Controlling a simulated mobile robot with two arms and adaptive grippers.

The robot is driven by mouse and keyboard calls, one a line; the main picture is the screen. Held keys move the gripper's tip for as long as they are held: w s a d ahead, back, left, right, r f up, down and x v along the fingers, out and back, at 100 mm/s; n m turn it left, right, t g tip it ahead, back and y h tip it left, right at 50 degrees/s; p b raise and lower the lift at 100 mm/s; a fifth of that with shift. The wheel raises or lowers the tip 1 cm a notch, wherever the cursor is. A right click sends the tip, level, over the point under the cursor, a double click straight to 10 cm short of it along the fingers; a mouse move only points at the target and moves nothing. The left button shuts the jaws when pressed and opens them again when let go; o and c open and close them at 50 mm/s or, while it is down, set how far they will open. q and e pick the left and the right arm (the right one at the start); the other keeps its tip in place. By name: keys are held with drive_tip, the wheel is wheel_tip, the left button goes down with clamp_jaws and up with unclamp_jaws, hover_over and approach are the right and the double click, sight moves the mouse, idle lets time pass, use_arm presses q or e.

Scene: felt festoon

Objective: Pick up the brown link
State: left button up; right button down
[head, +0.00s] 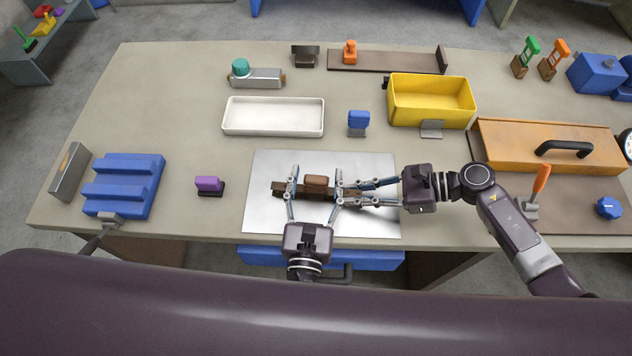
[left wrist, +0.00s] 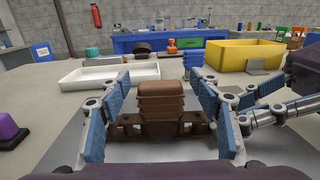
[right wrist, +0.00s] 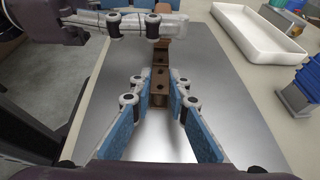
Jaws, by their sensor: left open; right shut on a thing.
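The brown link (head: 316,181) sits on a dark brown bar-like holder (head: 278,188) on the metal plate. In the left wrist view the link (left wrist: 162,95) is a ribbed block standing upright in the middle of the holder (left wrist: 130,132). My left gripper (head: 315,172) is open, its fingers on either side of the link with gaps between. My right gripper (head: 345,190) comes in from the right and is shut on the holder's right end. In the right wrist view the holder (right wrist: 160,76) runs between the right fingers; the link is mostly hidden behind my left gripper.
A silver plate (head: 262,215) lies under the holder. A white tray (head: 273,131), blue block (head: 358,119) and yellow bin (head: 431,122) stand behind. A purple block (head: 209,184) and blue rack (head: 124,186) are left. An orange box (head: 545,148) is right.

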sight(316, 178)
use_arm(q)
drive_tip(key=c, duration=1.2)
drive_tip(key=shift+c, duration=0.3)
drive_tip(key=shift+r, duration=0.65)
wheel_tip(316, 178, up, 2)
drive_tip(key=shift+r, duration=0.1)
drive_tip(key=s, duration=1.8)
drive_tip(key=shift+a, duration=0.2)
wheel_tip(316, 178, up, 6)
